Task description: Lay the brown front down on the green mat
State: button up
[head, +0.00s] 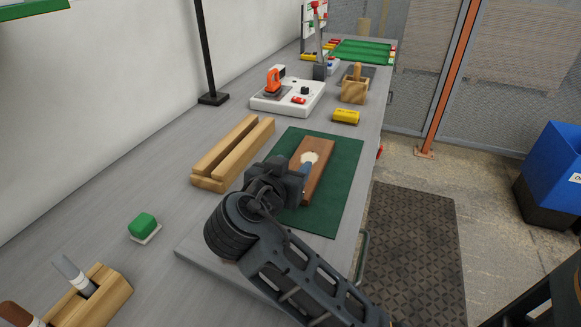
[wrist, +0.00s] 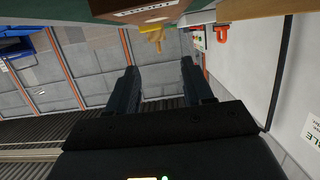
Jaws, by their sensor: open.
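The brown front (wrist: 135,10) shows at the top edge there, apart from the fingers, beside the green mat (wrist: 62,18).
A slotted wooden rack (head: 232,153) stands left of the mat. The bench's right edge is close to the mat.

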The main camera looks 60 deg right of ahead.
jog(key=shift+s+a, duration=0.15)
jog(key=shift+a, duration=0.6)
jog(key=shift+s+a, duration=0.1)
jog(key=shift+a, duration=0.65)
jog(key=shift+s+a+b, duration=0.2)
jog(key=shift+a+b, duration=0.2)
jog(key=shift+a, duration=1.05)
jog(key=o, duration=0.6)
jog(key=shift+c, duration=0.2)
notch_tip(320, 180, up, 6)
jog(key=a+p, duration=0.3)
jog(key=p, duration=0.1)
jog(key=shift+s, duration=0.2)
